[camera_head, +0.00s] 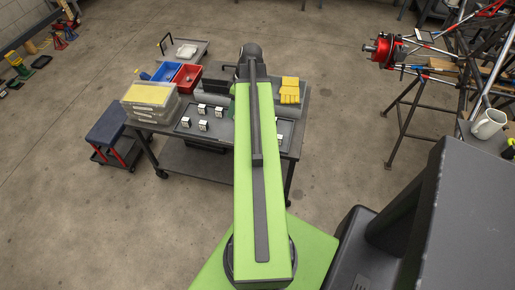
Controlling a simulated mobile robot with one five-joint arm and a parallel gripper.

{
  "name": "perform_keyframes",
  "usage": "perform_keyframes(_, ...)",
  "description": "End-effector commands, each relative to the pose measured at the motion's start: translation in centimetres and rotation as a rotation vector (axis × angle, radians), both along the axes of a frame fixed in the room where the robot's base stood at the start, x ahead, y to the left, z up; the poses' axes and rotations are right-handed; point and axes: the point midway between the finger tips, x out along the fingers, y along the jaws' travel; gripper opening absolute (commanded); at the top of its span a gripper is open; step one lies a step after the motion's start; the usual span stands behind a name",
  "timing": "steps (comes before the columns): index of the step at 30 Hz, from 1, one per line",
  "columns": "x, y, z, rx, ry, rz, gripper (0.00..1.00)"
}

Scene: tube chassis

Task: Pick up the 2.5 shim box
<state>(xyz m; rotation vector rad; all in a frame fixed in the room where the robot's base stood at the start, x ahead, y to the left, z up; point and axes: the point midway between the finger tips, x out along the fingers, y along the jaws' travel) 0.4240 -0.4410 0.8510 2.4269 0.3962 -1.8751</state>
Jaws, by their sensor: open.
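Several small white boxes with dark markings stand on a dark tray (180,131) on the work cart. One white box (203,125) is at the front of the group. Another white box (279,140) shows just right of my arm. The labels are too small to read, so I cannot tell which one is the 2.5 shim box. My green arm reaches over the cart and hides the middle of the tray. My gripper is not visible; the arm's far end shows only a dark joint.
Clear bins with a yellow top (148,94) stand at the cart's left. A red bin (187,77) and a blue bin (165,72) are behind. Yellow gloves (290,90) lie at the back right. A blue-topped stool (107,124) stands left; a tube frame on trestles stands right.

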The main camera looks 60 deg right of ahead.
Motion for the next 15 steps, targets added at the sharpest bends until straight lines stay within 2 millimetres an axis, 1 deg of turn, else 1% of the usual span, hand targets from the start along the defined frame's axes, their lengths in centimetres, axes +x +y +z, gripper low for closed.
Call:
perform_keyframes(1, -2.9, -3.0, -2.2, -0.007, -0.031, -0.003, 0.51)
perform_keyframes(3, -6.5, -6.0, -3.1, -0.026, -0.074, 0.016, 0.51)
perform_keyframes(6, -10.4, -8.8, -3.8, -0.053, -0.119, 0.037, 0.51)
perform_keyframes(9, -12.6, -10.1, -4.1, -0.072, -0.143, 0.053, 0.51)
perform_keyframes(10, -13.0, -10.3, -4.1, -0.075, -0.148, 0.056, 0.51)
perform_keyframes(12, -13.3, -10.5, -4.0, -0.079, -0.153, 0.061, 0.51)
perform_keyframes(15, -13.3, -10.5, -4.1, -0.08, -0.152, 0.063, 0.51)
